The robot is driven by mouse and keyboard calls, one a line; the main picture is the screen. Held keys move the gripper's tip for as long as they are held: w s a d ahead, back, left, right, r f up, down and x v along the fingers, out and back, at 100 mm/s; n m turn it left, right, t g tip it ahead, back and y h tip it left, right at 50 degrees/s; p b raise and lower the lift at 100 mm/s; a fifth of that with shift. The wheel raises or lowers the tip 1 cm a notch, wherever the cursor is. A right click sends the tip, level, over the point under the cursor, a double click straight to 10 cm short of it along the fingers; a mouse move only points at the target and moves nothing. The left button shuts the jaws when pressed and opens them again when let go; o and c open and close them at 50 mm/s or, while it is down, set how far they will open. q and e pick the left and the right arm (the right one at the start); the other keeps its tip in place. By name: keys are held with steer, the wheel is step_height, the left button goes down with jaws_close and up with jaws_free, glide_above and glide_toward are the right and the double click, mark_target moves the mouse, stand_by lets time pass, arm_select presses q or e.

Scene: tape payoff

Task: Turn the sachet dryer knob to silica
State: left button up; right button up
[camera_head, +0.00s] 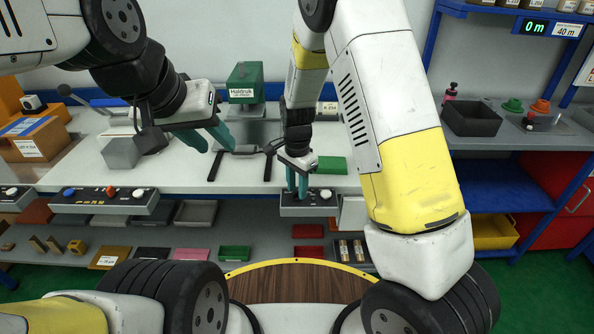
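A small grey control box (312,209) sits at the front edge of the white table, with a white knob (326,194) on its right part. My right gripper (297,193) points down over the left part of this box, its teal fingers close together. Whether they hold a knob there is hidden. The labels are too small to read, so I cannot tell which knob is the dryer's. My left gripper (209,138) is open and empty above the table.
A green machine (245,83) stands at the back, with a dark stand in front. A grey block (121,153) and cardboard box (36,139) are on the left. The table between my grippers is partly clear.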

steer(key=shift+r, duration=3.9)
step_height(320, 180, up, 8)
steer(key=r+n+t+y, duration=0.1)
steer(key=n+y, duration=0.1)
glide_above(297, 191)
steer(key=s+d, duration=0.3)
steer(key=d, duration=0.1)
steer(key=s+d+r+n+t, duration=0.2)
steer(key=s+d+r+n, duration=0.2)
steer(key=s, duration=0.4)
steer(key=s+d+r+n+t, duration=0.3)
steer(key=s+d+r, duration=0.3)
steer(key=s, duration=0.3)
steer(key=shift+r+n, duration=0.4)
steer(key=shift+r, duration=0.5)
